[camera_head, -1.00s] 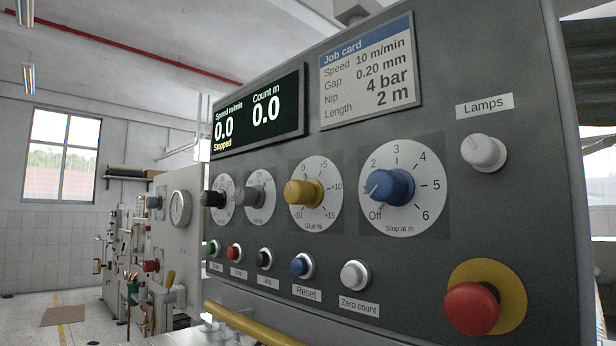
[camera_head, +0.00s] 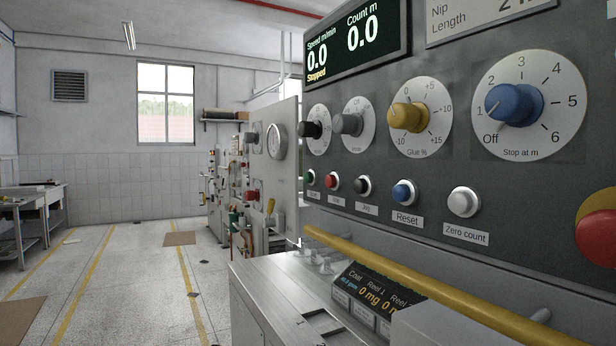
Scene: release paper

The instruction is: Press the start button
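The control panel (camera_head: 440,185) fills the right half of the view. A green button (camera_head: 310,177) is at the left end of its button row; the label under it is too small to read. To its right are a red button (camera_head: 332,182), a black button (camera_head: 362,186), the blue Reset button (camera_head: 404,193) and the white Zero count button (camera_head: 464,202). The display (camera_head: 352,40) reads speed 0.0, count 0.0, Stopped. Neither of my grippers is in view.
A yellow rail (camera_head: 420,285) runs in front of the panel, above a bench with a small dark display (camera_head: 372,293). A large red button (camera_head: 600,236) is at the right edge. Another machine (camera_head: 250,180) stands behind. The floor at left is mostly open, with a table (camera_head: 30,215).

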